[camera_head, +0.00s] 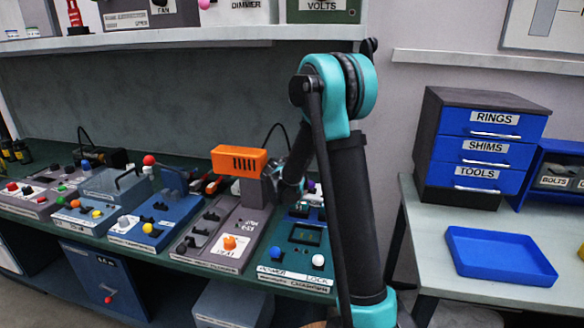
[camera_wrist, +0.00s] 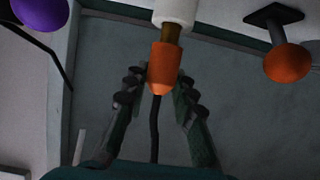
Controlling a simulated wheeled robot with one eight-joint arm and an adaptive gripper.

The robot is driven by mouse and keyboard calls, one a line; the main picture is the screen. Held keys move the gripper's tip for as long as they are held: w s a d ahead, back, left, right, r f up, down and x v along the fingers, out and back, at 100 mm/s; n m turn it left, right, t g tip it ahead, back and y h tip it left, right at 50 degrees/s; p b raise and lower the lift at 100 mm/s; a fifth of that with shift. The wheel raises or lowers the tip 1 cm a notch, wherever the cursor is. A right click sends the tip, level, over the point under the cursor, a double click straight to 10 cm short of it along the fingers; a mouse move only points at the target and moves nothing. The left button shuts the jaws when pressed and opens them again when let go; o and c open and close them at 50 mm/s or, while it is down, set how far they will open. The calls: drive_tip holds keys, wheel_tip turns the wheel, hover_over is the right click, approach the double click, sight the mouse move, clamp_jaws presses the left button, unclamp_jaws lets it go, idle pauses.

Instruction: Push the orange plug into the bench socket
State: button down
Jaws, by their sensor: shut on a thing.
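The orange plug (camera_wrist: 163,72) is between the fingers of my gripper (camera_wrist: 160,90) in the wrist view, with its black cable (camera_wrist: 154,132) trailing down. The gripper is shut on it. A brass-coloured pin (camera_wrist: 171,33) sticks out of the plug toward a white, round part (camera_wrist: 176,11), perhaps the socket. The pin's end meets or overlaps the white part; I cannot tell how far it is inside. In the head view my gripper (camera_head: 274,174) is small beside a slotted orange box (camera_head: 239,161), and the plug cannot be made out there.
An orange knob (camera_wrist: 287,63) is right of the plug and a purple ball (camera_wrist: 38,12) far left. Several control panels crowd the green bench, including a blue power lock panel (camera_head: 297,275). A blue tray (camera_head: 500,256) and drawer unit (camera_head: 478,150) stand right.

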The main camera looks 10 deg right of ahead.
drive_tip(key=shift+f, duration=0.95)
drive_tip(key=c, duration=1.2)
unclamp_jaws()
drive_tip(key=v, duration=1.2)
